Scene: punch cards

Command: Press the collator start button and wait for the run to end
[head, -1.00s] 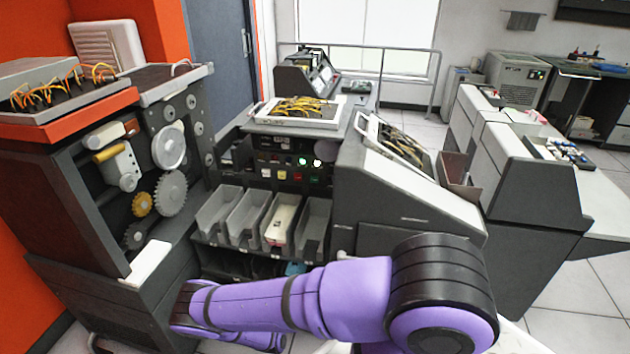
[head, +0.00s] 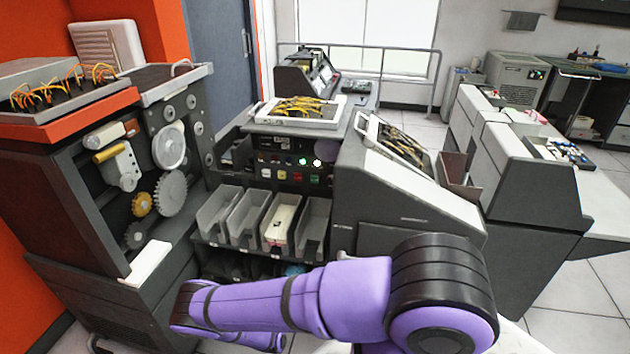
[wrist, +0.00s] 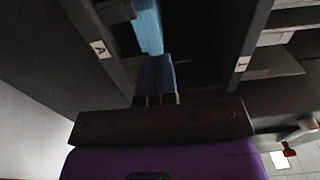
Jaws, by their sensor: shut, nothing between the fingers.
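The collator is the dark cabinet with a control panel (head: 265,178) of small lamps and coloured buttons. On it I see a red button (head: 298,177) and a green button (head: 314,178); I cannot read which one is the start button. A white lamp (head: 316,162) is bright on the panel. In the wrist view my gripper (wrist: 155,100) is shut and empty, close to a blue surface (wrist: 150,40) between labelled dividers. The gripper is hidden in the head view.
A machine with gears (head: 171,192) stands at the left. A sloped grey cabinet (head: 405,190) stands right of the panel. Yellow-wired boards (head: 300,110) lie on top. Tiled floor (head: 575,315) is clear at the lower right.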

